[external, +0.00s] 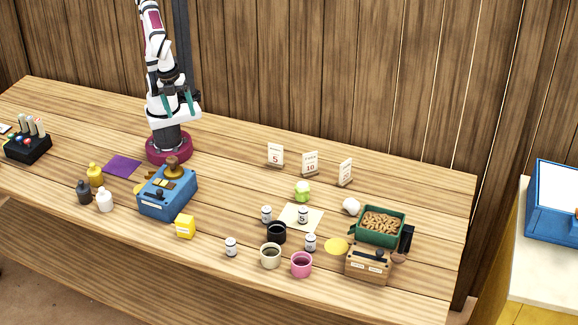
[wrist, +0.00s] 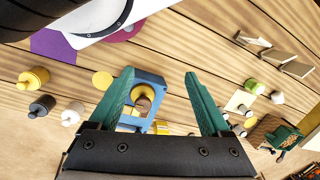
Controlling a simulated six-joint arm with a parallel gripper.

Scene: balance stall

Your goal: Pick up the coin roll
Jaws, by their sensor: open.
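No object is plainly recognisable as the coin roll. Several small white cylinders with dark tops, such as one by the black cup (external: 266,214) and one on the cream sheet (external: 303,215), stand on the table; I cannot tell whether one is it. The blue box (external: 168,203) holds a wooden-knobbed stamp (external: 172,165) and small tan pieces too small to identify. My gripper (external: 179,104) is open and empty, high above the table near my base. In the wrist view its green fingers (wrist: 158,75) are spread, with the blue box (wrist: 150,80) seen between and beyond them.
A yellow box (external: 185,227), black, cream and pink cups (external: 301,265), a green tray of nuts (external: 381,225) and a wooden box (external: 368,263) crowd the front and right. Bottles (external: 104,200) stand left. Number cards (external: 275,155) line the back. The table between my base and the cards is clear.

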